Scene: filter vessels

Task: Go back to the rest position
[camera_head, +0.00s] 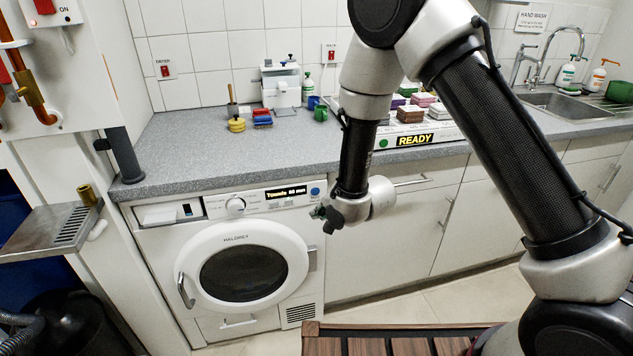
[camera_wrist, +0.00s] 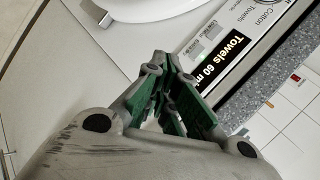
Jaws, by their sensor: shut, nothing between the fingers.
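My gripper (camera_head: 322,214) hangs in front of the counter, just right of the washing machine's control panel. It is small and partly turned away in the head view. In the wrist view my gripper (camera_wrist: 168,68) has dark green finger pads, and its fingers are shut with nothing held. The washing machine (camera_head: 242,262) stands under the counter with its round door shut. Its display (camera_head: 286,192) is lit and reads "Towels 60 min". The display (camera_wrist: 232,58) also shows beyond the fingertips in the wrist view.
The grey counter (camera_head: 200,155) holds brushes, a yellow pot (camera_head: 236,125) and green and blue cups. A tray with coloured blocks and a "READY" sign (camera_head: 415,140) sits behind my arm. A slatted wooden surface (camera_head: 385,345) is at the bottom. A metal shelf (camera_head: 50,230) juts out at left.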

